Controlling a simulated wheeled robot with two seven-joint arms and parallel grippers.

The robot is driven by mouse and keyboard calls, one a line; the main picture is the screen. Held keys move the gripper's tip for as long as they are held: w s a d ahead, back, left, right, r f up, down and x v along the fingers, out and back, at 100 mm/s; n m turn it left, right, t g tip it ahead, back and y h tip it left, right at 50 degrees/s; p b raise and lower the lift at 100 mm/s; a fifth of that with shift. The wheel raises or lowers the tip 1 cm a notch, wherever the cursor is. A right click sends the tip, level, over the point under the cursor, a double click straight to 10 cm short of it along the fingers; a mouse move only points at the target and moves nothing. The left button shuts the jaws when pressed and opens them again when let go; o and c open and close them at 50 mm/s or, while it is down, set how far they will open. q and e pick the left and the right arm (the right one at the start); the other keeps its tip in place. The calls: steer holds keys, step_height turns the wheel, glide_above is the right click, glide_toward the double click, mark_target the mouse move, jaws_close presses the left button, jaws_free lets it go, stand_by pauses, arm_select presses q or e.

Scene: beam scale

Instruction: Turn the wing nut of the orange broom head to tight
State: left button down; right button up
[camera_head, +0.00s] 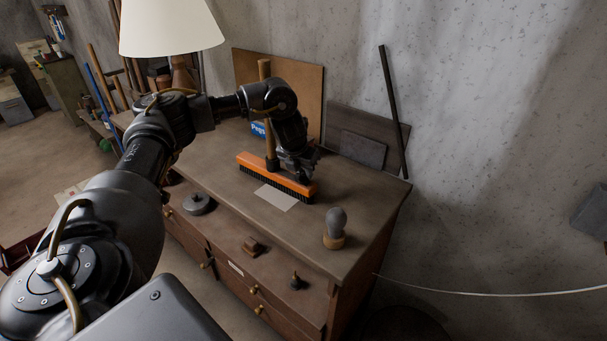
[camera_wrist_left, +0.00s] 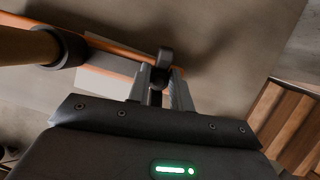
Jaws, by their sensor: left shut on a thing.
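The orange broom head (camera_head: 262,172) lies on the dresser top with its dark bristles down. A wooden handle (camera_head: 264,70) rises from its dark socket (camera_head: 272,163). My left gripper (camera_head: 303,181) is low over the right end of the broom head. In the left wrist view, the left gripper (camera_wrist_left: 160,82) is shut on a small dark part, which looks like the wing nut (camera_wrist_left: 164,58). The orange edge (camera_wrist_left: 112,45) and the handle (camera_wrist_left: 25,46) show to its left. The wing nut's angle is hard to tell. My right gripper is not in view.
The wooden dresser (camera_head: 365,205) carries a pale sheet (camera_head: 276,197), a grey knob on a wooden base (camera_head: 336,225), a round grey weight (camera_head: 198,203) and a blue Pegs box (camera_head: 258,129). Boards (camera_head: 365,135) and a dark bar (camera_head: 393,105) lean on the wall. A lamp shade (camera_head: 170,28) stands behind my arm.

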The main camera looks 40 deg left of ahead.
mark_target(297, 174)
arm_select(q)
steer(key=shift+m, duration=0.4)
steer(key=c, duration=1.2)
jaws_free()
steer(key=shift+c, duration=0.2)
steer(key=b+v, duration=0.1)
steer(key=v, duration=0.1)
steer(key=shift+s+r+b, duration=0.1)
steer(key=shift+r+b, duration=0.2)
steer(key=p+v, duration=0.1)
steer(key=v, duration=0.5)
steer(key=shift+r, duration=0.35)
steer(key=shift+v, duration=0.85)
steer(key=shift+s+a, duration=0.1)
